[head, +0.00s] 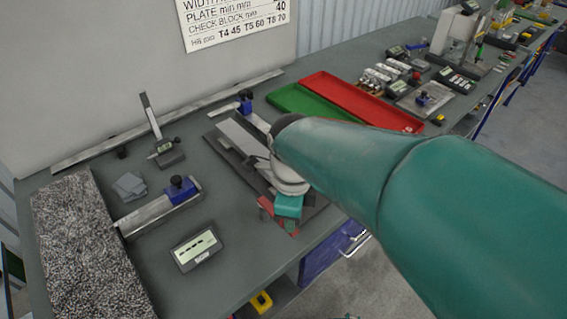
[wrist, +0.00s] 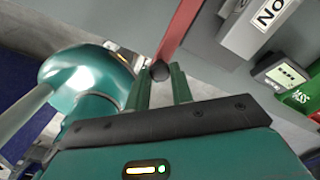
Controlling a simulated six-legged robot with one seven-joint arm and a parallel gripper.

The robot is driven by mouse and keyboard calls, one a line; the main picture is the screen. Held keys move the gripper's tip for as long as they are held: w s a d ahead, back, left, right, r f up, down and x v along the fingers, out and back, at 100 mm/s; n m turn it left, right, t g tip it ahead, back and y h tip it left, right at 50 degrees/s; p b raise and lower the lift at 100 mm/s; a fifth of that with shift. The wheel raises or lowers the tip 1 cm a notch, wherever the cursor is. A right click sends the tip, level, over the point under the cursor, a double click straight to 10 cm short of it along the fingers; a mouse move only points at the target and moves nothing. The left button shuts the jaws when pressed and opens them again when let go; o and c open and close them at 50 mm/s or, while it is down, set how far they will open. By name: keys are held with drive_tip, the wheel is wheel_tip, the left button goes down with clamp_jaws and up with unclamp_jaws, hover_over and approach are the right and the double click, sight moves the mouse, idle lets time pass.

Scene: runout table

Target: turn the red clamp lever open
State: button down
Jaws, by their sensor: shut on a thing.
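The red clamp lever (wrist: 182,28) runs down from the top of the wrist view and ends in a dark round knob (wrist: 160,70). My gripper (wrist: 160,78) has its two green fingers on either side of this knob and is shut on it. In the head view my gripper (head: 288,208) is at the front edge of the table, below the end of my arm. Red parts show beside and below it there, but my gripper and arm hide most of the lever and its clamp.
A grey plate fixture (head: 238,138) lies behind my gripper. A digital readout (head: 196,250) and a blue-handled bar (head: 160,208) are to the left. Green (head: 300,106) and red (head: 345,97) trays lie behind my arm. A block marked "No" (wrist: 262,22) is near the lever.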

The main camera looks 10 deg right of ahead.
drive_tip(key=c, duration=1.2)
unclamp_jaws()
wheel_tip(320, 180, up, 14)
drive_tip(key=shift+f, duration=0.1)
drive_tip(key=s+d+f+n+t, duration=0.2)
drive_tip(key=d+n, duration=0.2)
drive_tip(key=n, duration=0.6)
drive_tip(key=s+d+f+n+t, duration=0.3)
drive_tip(key=d+n, duration=0.2)
drive_tip(key=n, duration=0.6)
drive_tip(key=shift+n+t, duration=0.3)
